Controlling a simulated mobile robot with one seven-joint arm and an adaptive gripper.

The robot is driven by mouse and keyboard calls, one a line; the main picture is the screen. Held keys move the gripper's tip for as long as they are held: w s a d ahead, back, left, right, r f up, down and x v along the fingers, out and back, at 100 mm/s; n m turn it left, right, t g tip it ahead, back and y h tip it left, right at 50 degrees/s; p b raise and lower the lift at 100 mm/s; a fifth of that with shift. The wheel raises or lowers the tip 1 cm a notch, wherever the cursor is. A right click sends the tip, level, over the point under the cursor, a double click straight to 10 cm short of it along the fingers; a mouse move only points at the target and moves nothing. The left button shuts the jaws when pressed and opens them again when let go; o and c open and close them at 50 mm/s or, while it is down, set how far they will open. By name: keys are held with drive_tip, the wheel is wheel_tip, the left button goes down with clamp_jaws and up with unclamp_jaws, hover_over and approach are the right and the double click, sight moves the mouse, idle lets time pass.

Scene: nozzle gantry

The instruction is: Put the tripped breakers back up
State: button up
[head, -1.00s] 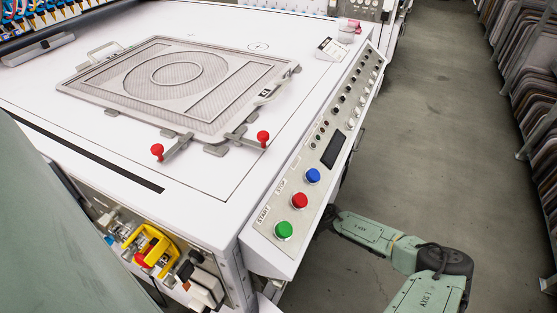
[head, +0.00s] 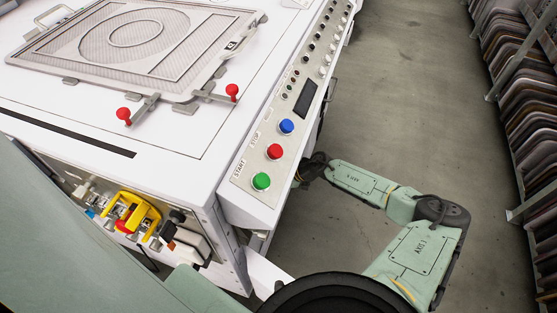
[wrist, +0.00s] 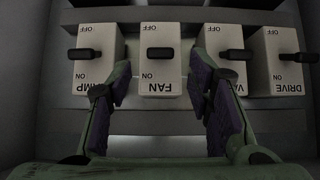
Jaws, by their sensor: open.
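In the wrist view a row of breakers faces me, with their labels upside down: LAMP (wrist: 88,80), partly covered by a finger, FAN (wrist: 160,78), VAC (wrist: 228,30) and DRIVE (wrist: 288,75). OFF is at the picture's top and ON lower. Each has a black lever near mid-height; I cannot tell which are tripped. My gripper (wrist: 158,82) is open and empty. Its purple-padded fingers are spread left and right of the FAN breaker in the picture. Touch with the panel cannot be told. In the head view the gripper is hidden.
The machine's white top (head: 190,145) carries a mesh frame and red knobs. A sloped control strip (head: 245,180) has green, red and blue buttons. A yellow-handled part (head: 138,212) sits in the front opening. Racks (head: 510,60) line the right; the grey floor between is open.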

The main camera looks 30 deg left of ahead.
drive_tip(key=v, duration=0.7)
drive_tip(key=shift+d+r, duration=0.15)
drive_tip(key=shift+r, duration=0.05)
